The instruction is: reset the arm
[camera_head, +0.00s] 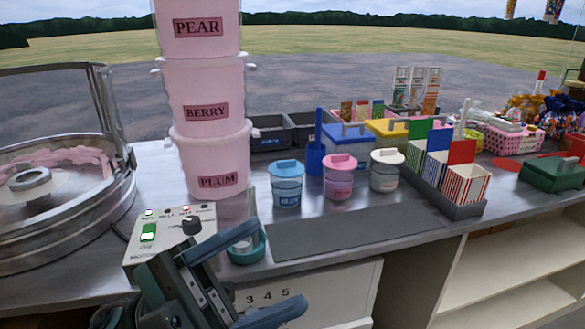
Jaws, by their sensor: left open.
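My left gripper (278,264) is in the lower left of the head view, at the counter's front edge and just in front of the control box (165,238). Its two blue-grey fingers are spread apart with nothing seen between them. The upper finger overlaps a small teal dish (247,250) in the picture; I cannot tell whether they touch. The lower finger shows in front of the white drawer front (335,290). My right gripper is not in view.
A metal floss bowl (60,220) stands at left, beside stacked pink tubs (210,95). Lidded jars in blue (287,185), pink (340,180) and white (386,172) stand mid-counter. A grey mat (350,235) lies bare. Striped boxes (464,184) stand in a tray at right.

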